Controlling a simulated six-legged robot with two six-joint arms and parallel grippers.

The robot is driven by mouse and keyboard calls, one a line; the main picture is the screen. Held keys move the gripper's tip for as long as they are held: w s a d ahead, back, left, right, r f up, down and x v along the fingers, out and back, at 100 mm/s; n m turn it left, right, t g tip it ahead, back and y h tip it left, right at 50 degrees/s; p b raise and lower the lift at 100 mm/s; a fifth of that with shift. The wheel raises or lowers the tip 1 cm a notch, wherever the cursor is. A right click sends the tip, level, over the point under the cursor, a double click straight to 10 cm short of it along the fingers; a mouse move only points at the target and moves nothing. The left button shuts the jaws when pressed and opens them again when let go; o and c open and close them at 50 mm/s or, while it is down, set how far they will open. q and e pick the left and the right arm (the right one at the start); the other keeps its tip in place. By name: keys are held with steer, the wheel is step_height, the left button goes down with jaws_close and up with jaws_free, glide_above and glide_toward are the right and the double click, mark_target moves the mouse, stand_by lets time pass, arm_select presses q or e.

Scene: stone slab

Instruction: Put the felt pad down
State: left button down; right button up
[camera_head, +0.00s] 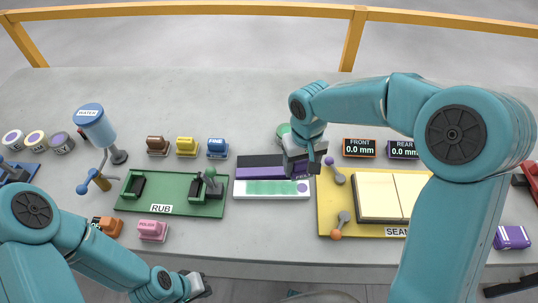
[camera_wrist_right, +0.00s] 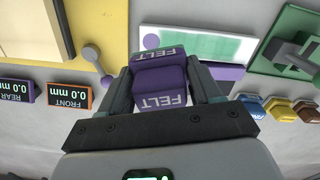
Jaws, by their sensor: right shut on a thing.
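The purple felt pad (camera_wrist_right: 160,85), lettered FELT, is between the fingers of my right gripper (camera_wrist_right: 165,88) in the right wrist view. In the head view the right gripper (camera_head: 302,165) is shut on it, at the right end of a white board (camera_head: 238,189) with a green strip and a purple strip behind it. The pad is mostly hidden by the gripper there, and I cannot tell whether it touches a surface. My left gripper (camera_head: 196,287) is low at the slab's front edge; its jaws are too small to read.
Brown (camera_head: 157,145), yellow (camera_head: 187,146) and blue (camera_head: 217,147) blocks stand behind. FRONT (camera_head: 359,147) and REAR (camera_head: 402,149) displays stand at back right.

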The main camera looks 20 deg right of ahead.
steer(key=shift+s+d+r, duration=0.15)
steer(key=shift+s+d, duration=0.2)
steer(key=shift+s, duration=0.05)
steer(key=shift+w+a, duration=0.15)
steer(key=shift+a, duration=0.15)
steer(key=shift+d, duration=0.2)
steer(key=shift+s, duration=0.5)
steer(key=shift+s+a, duration=0.2)
steer(key=shift+a, duration=0.2)
steer(key=shift+a+r, duration=0.1)
